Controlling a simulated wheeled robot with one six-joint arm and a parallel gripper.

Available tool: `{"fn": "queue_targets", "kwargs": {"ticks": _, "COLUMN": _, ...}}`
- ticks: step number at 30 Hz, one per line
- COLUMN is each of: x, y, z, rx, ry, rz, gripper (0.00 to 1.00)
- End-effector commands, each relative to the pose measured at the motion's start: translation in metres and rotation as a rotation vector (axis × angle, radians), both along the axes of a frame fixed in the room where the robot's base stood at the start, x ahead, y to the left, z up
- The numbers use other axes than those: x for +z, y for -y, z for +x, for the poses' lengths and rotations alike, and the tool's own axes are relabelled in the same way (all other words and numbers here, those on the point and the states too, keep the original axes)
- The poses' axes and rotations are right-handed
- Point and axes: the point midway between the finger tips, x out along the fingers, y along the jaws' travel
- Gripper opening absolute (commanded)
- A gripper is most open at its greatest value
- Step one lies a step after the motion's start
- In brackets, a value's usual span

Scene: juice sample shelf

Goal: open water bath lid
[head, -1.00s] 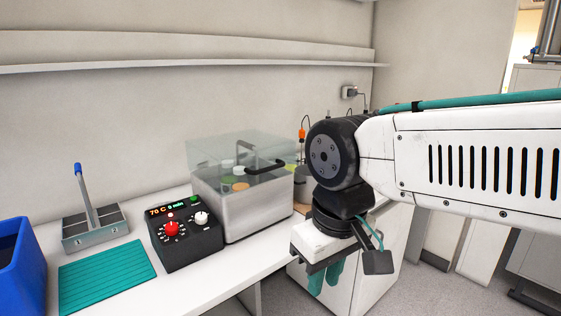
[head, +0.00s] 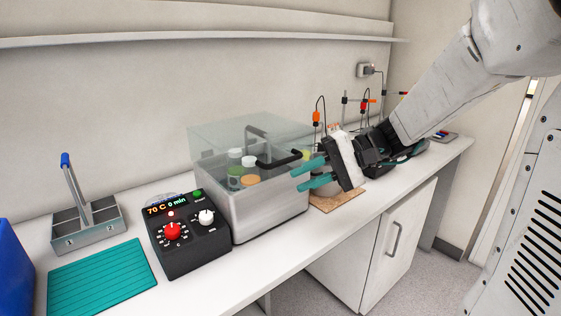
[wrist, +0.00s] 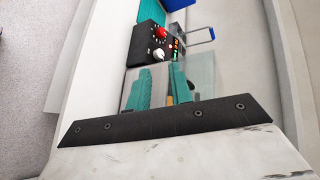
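The water bath (head: 270,213) is a steel box on the bench. Its clear lid (head: 215,135) is down over it and also shows in the wrist view (wrist: 203,70). A black handle (head: 284,161) is on the lid's right front side. Several jars with white, orange and green caps show through the lid. My gripper (head: 297,180) is just right of the handle, its two teal fingers pointing left towards it. The fingers are apart with nothing visible between them.
A black control box (head: 188,243) with a red knob stands left of the bath. Further left are a teal mat (head: 100,280), a metal carrier (head: 88,227) and a blue bin (head: 14,270). A brown board (head: 340,197) lies right of the bath. A shelf (head: 200,33) runs above.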

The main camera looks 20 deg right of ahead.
Motion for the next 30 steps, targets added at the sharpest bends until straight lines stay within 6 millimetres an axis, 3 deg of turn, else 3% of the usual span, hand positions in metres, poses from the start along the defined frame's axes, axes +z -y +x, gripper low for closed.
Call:
{"fn": "queue_targets", "kwargs": {"ticks": 3, "x": 0.001, "y": 0.033, "z": 0.038, "rx": -0.118, "ry": 0.055, "rz": 0.135, "gripper": 0.22}}
{"fn": "queue_targets", "kwargs": {"ticks": 9, "x": 0.003, "y": 0.058, "z": 0.065, "rx": -0.209, "ry": 0.115, "rz": 0.226, "gripper": 0.22}}
{"fn": "queue_targets", "kwargs": {"ticks": 24, "x": -0.007, "y": -0.001, "z": 0.095, "rx": -0.212, "ry": 0.117, "rz": 0.23, "gripper": 0.22}}
{"fn": "queue_targets", "kwargs": {"ticks": 30, "x": -0.008, "y": -0.008, "z": 0.099, "rx": -0.214, "ry": 0.117, "rz": 0.229, "gripper": 0.22}}
